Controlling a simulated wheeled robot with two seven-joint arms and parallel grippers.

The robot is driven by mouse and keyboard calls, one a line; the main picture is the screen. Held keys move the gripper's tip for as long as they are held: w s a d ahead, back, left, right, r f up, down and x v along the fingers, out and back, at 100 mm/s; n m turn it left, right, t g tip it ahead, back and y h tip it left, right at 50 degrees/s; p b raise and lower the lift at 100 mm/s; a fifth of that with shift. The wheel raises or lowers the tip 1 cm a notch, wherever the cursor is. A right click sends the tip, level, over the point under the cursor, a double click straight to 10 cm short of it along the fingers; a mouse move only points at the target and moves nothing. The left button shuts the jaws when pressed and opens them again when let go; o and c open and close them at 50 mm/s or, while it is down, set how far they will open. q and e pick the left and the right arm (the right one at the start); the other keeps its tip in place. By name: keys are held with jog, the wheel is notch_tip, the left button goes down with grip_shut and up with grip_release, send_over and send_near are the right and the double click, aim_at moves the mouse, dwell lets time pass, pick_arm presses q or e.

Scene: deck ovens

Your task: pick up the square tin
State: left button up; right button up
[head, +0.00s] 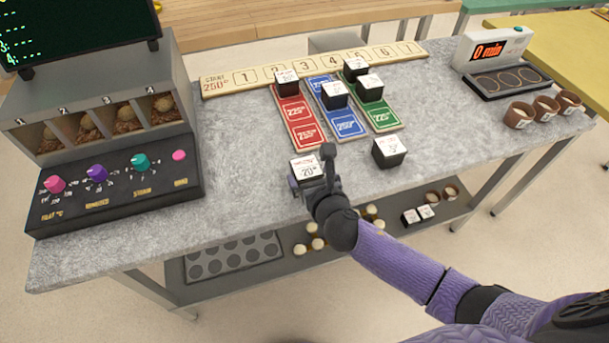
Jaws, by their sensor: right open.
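A square tin (306,169), dark with a white printed top that reads "20", stands near the front edge of the counter. My right gripper (318,178) is over its right side, with a finger showing beside the tin's right edge. The jaws are open. The hand hides part of the tin, and I cannot tell if a finger touches it. A similar black square tin (390,153) stands to the right, apart from the hand. My left gripper is not in view.
Red (300,120), blue (345,124) and green (382,116) strips with several black tins lie behind. A numbered board (225,82) runs along the back. A knob panel (115,190) stands left, a timer scale (490,50) and brown cups right. The counter between panel and tin is clear.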

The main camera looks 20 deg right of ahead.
aim_at(308, 172)
jog(key=b+x, duration=0.1)
jog(key=x, duration=0.2)
jog(key=shift+w+f, duration=0.15)
jog(key=shift+f, duration=0.15)
jog(key=shift+w, duration=0.25)
jog(key=shift+r, duration=0.15)
